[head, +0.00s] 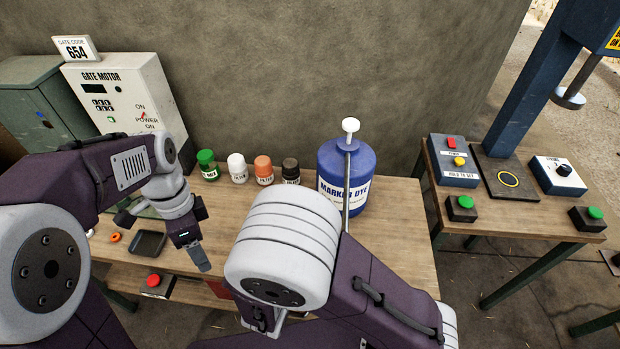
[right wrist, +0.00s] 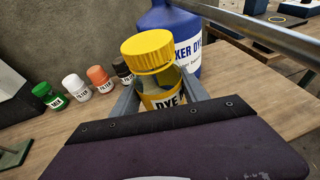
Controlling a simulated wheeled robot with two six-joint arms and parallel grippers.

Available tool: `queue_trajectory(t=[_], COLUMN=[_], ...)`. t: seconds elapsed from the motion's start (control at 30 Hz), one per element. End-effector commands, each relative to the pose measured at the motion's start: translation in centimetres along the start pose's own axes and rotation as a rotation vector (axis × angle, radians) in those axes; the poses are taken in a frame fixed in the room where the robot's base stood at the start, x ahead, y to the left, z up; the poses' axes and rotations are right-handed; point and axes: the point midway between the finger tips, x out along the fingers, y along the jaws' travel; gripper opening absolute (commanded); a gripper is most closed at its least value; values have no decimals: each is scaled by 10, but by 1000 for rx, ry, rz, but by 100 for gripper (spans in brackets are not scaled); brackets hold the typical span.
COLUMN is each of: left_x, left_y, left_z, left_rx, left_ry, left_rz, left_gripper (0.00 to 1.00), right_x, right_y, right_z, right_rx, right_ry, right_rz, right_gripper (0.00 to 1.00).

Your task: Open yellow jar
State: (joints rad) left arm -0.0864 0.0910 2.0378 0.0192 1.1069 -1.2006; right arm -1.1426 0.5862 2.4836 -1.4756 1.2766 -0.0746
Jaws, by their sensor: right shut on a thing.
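The yellow jar, labelled DYE, shows in the right wrist view, with a ribbed yellow lid (right wrist: 148,50) on top of its body (right wrist: 165,84). My right gripper (right wrist: 158,93) is shut on the jar's body below the lid, one finger on each side. In the head view the jar and the right gripper are hidden behind my right arm. My left gripper (head: 195,251) hangs over the bench's front left part, apart from the jar, pointing down; its finger gap cannot be made out.
A blue marker dye container (head: 330,165) with a pump stands behind the jar. Green (head: 207,164), white (head: 237,167), orange (head: 264,170) and black-lidded (head: 290,170) jars line the back. A dark tray (head: 148,243) and red button (head: 153,281) are near the left gripper.

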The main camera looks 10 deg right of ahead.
Motion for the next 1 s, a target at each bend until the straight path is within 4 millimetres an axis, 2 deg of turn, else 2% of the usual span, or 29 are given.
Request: queue_trajectory(t=[0.03,0.1,0.2,0.3,0.4,0.5,0.6,0.77,0.9,1.0], left_x=[-20,-48,-84,-116,-136,-140,-129,-123,-121,-110], left_y=[-10,-18,-22,-16,-1,14,32,47,47,46], left_z=[-16,-40,-77,-122,-170,-211,-232,-242,-242,-242], left_rx=[170,414,736,1012,1189,1283,1350,1393,1395,1393], left_ry=[-4,-14,-27,-39,-44,-38,-45,-51,-51,-52], left_rz=[-4,-2,-7,-26,-69,-117,-99,-87,-86,-83], left_gripper=[64,64,64,64,64,64,64,64,64,64], right_x=[0,0,0,0,0,0,0,0,0,0], right_y=[0,0,0,0,0,0,0,0,0,0], right_z=[0,0,0,0,0,0,0,0,0,0], right_rx=[0,0,0,0,0,0,0,0,0,0], right_ry=[0,0,0,0,0,0,0,0,0,0], right_rz=[0,0,0,0,0,0,0,0,0,0], right_gripper=[0,0,0,0,0,0,0,0,0,0])
